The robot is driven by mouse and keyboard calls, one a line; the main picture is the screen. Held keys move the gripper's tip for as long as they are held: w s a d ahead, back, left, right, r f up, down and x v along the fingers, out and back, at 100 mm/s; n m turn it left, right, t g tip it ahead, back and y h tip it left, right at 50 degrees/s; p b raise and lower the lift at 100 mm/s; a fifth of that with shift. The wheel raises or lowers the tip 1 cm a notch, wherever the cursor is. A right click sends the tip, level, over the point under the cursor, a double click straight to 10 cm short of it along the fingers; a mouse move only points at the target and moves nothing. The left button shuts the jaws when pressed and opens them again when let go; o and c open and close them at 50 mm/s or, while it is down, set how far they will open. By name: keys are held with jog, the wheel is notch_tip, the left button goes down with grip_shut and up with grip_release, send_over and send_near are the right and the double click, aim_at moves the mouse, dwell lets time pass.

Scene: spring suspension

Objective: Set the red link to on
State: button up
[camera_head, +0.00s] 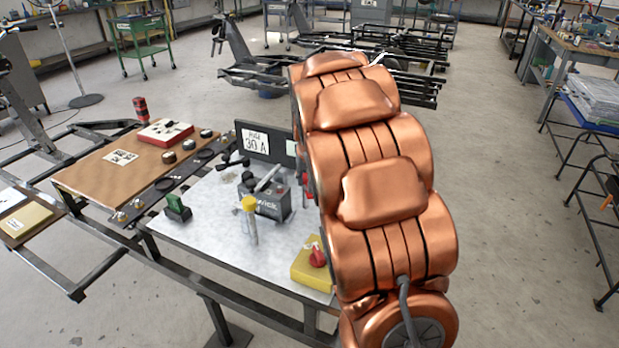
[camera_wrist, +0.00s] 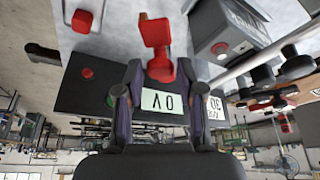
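A red part with a flat paddle-like end, which I take to be the red link (camera_wrist: 156,36), stands out from the dark panel (camera_wrist: 80,95) in the wrist view. My gripper (camera_wrist: 159,68) has its two dark fingers apart, one on each side of the red part's base, with gaps showing. I cannot tell whether a finger touches it. The panel carries a "0 V" label (camera_wrist: 163,101) and a "30 A" label. In the head view the panel (camera_head: 262,143) stands at the bench's back, with a little red (camera_head: 306,179) beside my copper arm, which hides my gripper and most of the link.
A red button (camera_wrist: 87,73) sits on the panel left of my fingers.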

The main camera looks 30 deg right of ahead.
grip_shut()
